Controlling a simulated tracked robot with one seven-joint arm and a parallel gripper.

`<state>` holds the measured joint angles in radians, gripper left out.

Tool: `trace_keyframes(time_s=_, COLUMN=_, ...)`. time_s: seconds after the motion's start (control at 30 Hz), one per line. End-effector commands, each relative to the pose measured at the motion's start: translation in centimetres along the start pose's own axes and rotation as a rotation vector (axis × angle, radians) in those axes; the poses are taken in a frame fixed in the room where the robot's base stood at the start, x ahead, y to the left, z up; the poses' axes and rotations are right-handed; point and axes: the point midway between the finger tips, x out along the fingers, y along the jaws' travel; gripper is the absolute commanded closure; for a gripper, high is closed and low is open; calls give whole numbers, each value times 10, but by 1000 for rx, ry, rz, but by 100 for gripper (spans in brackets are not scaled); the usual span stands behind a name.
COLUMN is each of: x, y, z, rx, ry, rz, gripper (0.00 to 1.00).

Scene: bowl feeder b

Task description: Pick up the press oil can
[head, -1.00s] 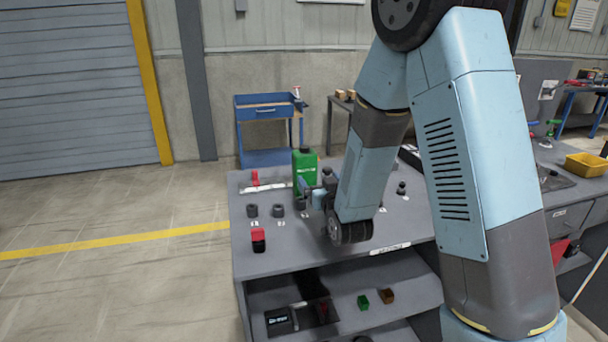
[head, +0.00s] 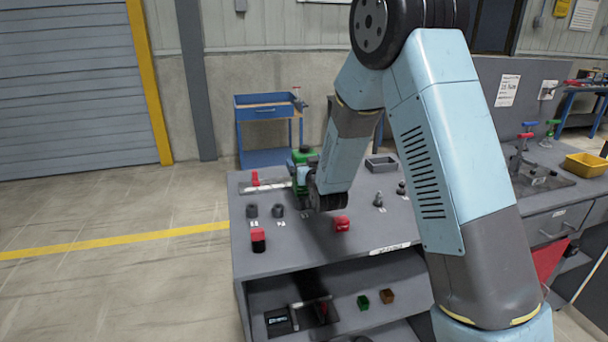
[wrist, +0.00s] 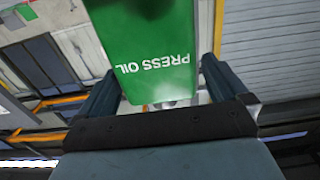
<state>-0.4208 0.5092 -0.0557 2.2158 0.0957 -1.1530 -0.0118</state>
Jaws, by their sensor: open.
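The press oil can (head: 305,154) is green and stands at the back of the grey bench, partly hidden by my arm in the head view. In the wrist view the can (wrist: 150,45) fills the upper middle, with white "PRESS OIL" lettering upside down. My gripper (wrist: 158,82) is open, with one dark finger on each side of the can's near part. I cannot tell whether either finger touches it. In the head view my gripper (head: 300,176) is at the can and mostly hidden by my wrist.
On the bench (head: 290,245) stand a red-topped block (head: 258,240), a red part (head: 341,223), dark cylinders (head: 251,211), small dark knobs (head: 379,199) and a grey tray (head: 381,164). A blue cart (head: 265,157) stands behind.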

Motion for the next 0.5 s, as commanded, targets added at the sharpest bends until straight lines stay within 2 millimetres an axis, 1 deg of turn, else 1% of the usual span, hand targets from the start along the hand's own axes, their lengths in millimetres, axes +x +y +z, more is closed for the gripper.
trace_keyframes(time_s=0.03, x=7, y=0, z=0, rx=0, ry=1, rz=1, gripper=0)
trace_keyframes(time_s=0.1, x=14, y=0, z=0, rx=0, ry=1, rz=1, gripper=0)
trace_keyframes(time_s=0.2, x=20, y=0, z=0, rx=0, ry=0, rz=1, gripper=0)
trace_keyframes(time_s=0.43, x=21, y=1, z=0, rx=0, ry=0, rz=1, gripper=0)
trace_keyframes(time_s=0.47, x=21, y=1, z=0, rx=0, ry=0, rz=1, gripper=1)
trace_keyframes(time_s=0.5, x=21, y=1, z=0, rx=0, ry=0, rz=1, gripper=5)
